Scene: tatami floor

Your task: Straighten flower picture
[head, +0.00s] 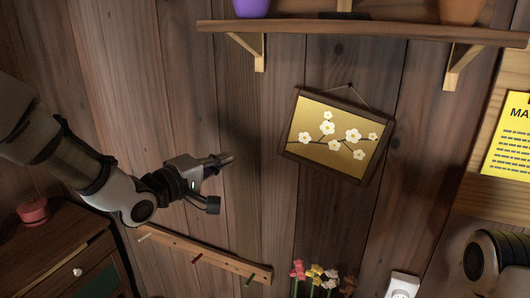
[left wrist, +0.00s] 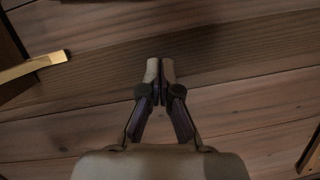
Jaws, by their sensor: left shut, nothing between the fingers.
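The flower picture (head: 331,135) shows white blossoms on a gold ground in a dark wooden frame. It hangs by a cord from a nail (head: 349,86) on the plank wall. It is tilted, its right side lower than its left. My left gripper (head: 229,158) is to the left of the picture, apart from it, with bare wall between. The left wrist view shows its fingers (left wrist: 160,82) shut together and empty, in front of the planks. My right gripper is not in view; only part of my right arm shows at the lower right.
A wooden shelf (head: 370,29) with brackets and pots is above the picture. A peg rail (head: 205,256) is below my left gripper. Colourful flowers (head: 316,275) and a white outlet (head: 402,286) are below the picture. A yellow notice (head: 509,140) is at the right.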

